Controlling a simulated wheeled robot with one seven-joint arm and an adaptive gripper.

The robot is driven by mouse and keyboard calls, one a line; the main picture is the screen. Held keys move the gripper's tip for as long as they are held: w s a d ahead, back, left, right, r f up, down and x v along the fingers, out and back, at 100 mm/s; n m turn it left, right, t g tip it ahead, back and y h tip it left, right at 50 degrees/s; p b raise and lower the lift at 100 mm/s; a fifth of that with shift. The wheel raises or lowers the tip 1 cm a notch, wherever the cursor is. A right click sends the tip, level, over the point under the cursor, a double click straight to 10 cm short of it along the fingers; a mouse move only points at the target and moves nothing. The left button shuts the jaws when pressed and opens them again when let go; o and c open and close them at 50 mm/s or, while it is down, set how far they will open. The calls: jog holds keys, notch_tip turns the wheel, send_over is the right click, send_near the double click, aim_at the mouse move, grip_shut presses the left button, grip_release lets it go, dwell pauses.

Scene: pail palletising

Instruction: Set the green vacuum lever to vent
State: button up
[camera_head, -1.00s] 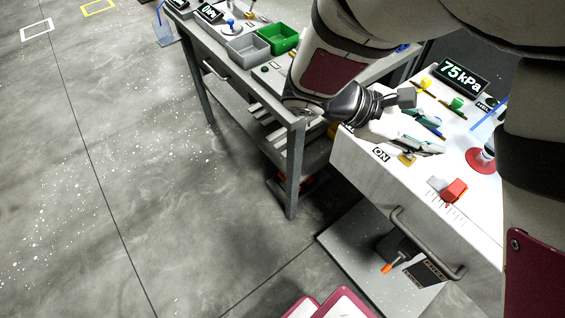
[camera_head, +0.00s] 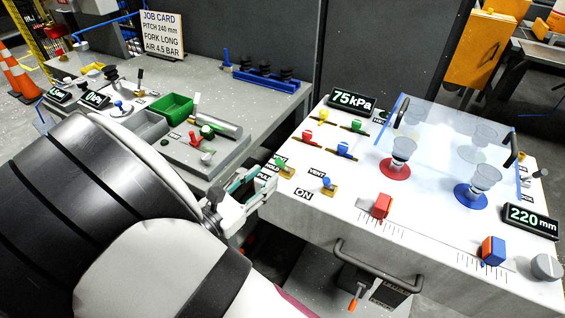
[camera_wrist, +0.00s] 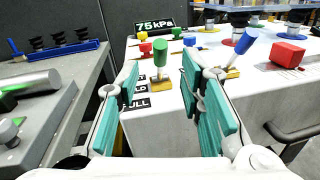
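The green lever (camera_wrist: 160,55) stands on a yellow base on the white bench top. In the wrist view it appears between my fingertips, beyond them. In the head view the green lever (camera_head: 281,162) is just right of a HOLD label (camera_head: 272,164). My gripper (camera_head: 250,188) is at the left front edge of the bench. The wrist view shows my gripper (camera_wrist: 165,88) open, its teal pads apart with nothing between them.
The blue lever (camera_wrist: 246,42) leans close beyond my right finger. Several smaller coloured levers, a red block (camera_head: 381,206) and a 75 kPa display (camera_head: 352,100) are on the bench. A clear guard (camera_head: 450,130) covers cups at right. A grey table (camera_head: 215,85) stands left.

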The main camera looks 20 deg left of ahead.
aim_at(280, 163)
jog(key=b+x, duration=0.1)
jog(key=x, duration=0.6)
jog(key=shift+w+b, duration=0.15)
jog(key=shift+b, duration=0.25)
jog(key=shift+c, duration=0.4)
grip_shut()
